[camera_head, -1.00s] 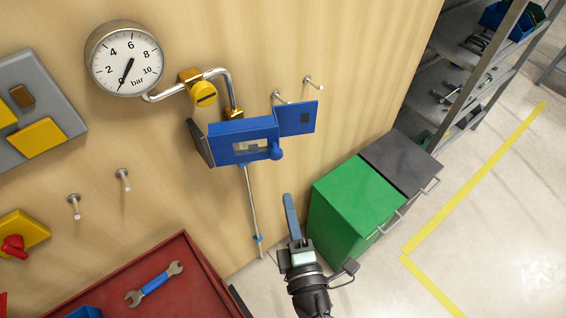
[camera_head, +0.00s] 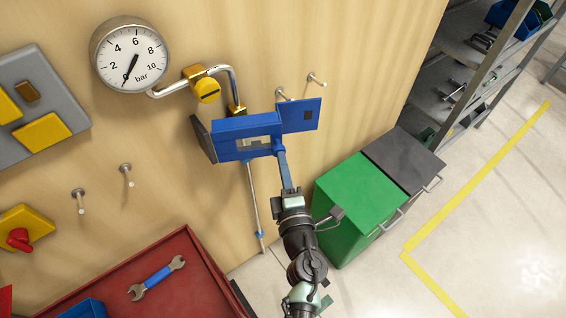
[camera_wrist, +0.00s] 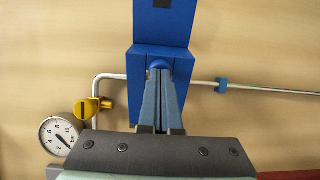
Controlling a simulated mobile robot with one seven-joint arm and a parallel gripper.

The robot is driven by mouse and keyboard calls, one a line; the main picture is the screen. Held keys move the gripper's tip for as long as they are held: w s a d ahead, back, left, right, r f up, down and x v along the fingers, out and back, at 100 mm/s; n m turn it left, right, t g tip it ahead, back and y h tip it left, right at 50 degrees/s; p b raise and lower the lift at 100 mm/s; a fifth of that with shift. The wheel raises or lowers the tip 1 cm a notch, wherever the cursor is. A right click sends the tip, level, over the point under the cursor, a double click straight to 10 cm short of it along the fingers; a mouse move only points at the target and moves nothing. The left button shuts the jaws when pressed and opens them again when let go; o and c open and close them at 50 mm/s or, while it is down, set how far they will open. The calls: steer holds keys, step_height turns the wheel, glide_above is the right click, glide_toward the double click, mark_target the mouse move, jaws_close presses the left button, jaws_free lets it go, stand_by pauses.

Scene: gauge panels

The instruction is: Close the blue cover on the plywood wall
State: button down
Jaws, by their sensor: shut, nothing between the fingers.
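The blue cover (camera_head: 299,114) is a flat blue plate with a dark rectangle. It stands open, out to the right of the blue housing (camera_head: 232,144) on the plywood wall (camera_head: 330,40). In the wrist view the cover (camera_wrist: 164,22) is at the top, beyond the housing (camera_wrist: 136,88). My gripper (camera_head: 281,152) has its long blue fingers shut and empty, pointing up at the housing's right end.
A gauge (camera_head: 131,54) and a bent pipe with a yellow valve (camera_head: 206,90) are left of and above the housing. Wall pegs (camera_head: 315,78) stick out near the cover. A green bin (camera_head: 355,200) stands at lower right, a red tray (camera_head: 185,245) at lower left.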

mark_target(271, 137)
steer(key=shift+w, duration=0.1)
steer(key=w+n+g+y+b, duration=0.2)
steer(key=w+n+y, duration=0.2)
steer(key=w+y, duration=0.2)
steer(key=shift+w+d, duration=0.2)
steer(key=shift+w, duration=0.55)
steer(key=shift+r, duration=0.15)
